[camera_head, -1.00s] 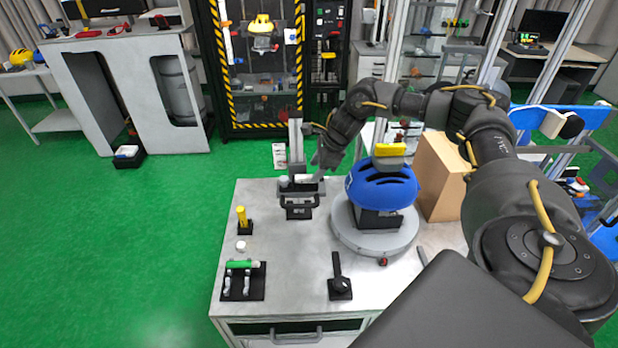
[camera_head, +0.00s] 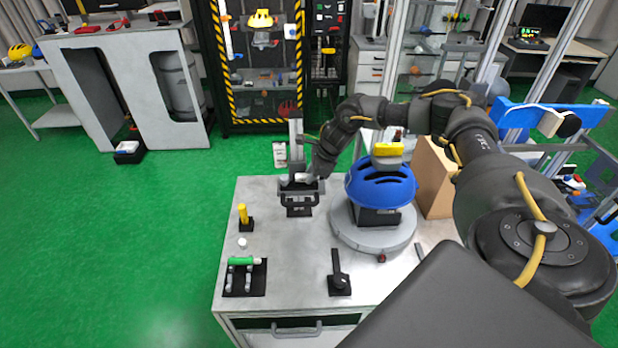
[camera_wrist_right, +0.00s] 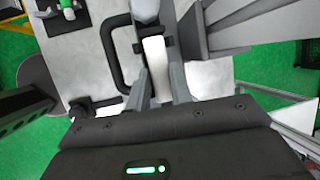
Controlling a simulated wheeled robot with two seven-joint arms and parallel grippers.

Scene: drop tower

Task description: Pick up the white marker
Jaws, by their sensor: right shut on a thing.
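The white marker (camera_wrist_right: 157,68) lies between the two fingers of my right gripper (camera_wrist_right: 158,82) in the right wrist view, and the fingers are shut on it. In the head view the white marker (camera_head: 302,178) shows as a small pale piece at my right gripper (camera_head: 309,178), over the black holder with a handle (camera_head: 299,199) at the table's back edge. I cannot tell whether the marker still touches the holder. My left gripper is not in view.
The blue helmet (camera_head: 381,187) sits on a round grey base (camera_head: 374,238) right of the holder. A yellow piece (camera_head: 243,213), a green cylinder (camera_head: 242,261) on a black rack and a black lever (camera_head: 338,279) stand on the metal table (camera_head: 285,245). A cardboard box (camera_head: 434,178) is behind the helmet.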

